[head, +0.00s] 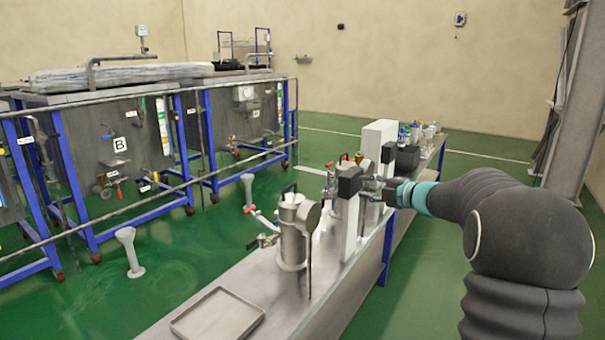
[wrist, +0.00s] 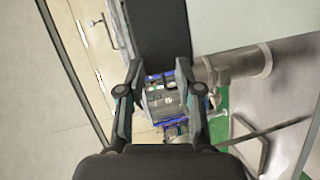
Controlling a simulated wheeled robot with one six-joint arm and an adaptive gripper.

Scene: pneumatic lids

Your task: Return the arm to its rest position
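My gripper (head: 374,188) is at the end of my dark grey arm, which reaches in from the right over the metal bench. It points left toward a black block (head: 349,182) at the top of a white upright panel. In the wrist view my gripper (wrist: 159,72) shows two fingers spread apart, with the background visible between them. The black block (wrist: 158,28) fills the top middle there, just beyond the fingertips. I cannot tell whether the fingertips touch it. No object is visibly held.
The bench (head: 254,281) holds a metal vessel (head: 292,232), an empty tray (head: 217,315), a white box (head: 378,138) and small bottles farther back. Blue-framed tanks (head: 110,145) stand behind a rail at left. A grey column (head: 578,110) stands at right. Green floor is open beside the bench.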

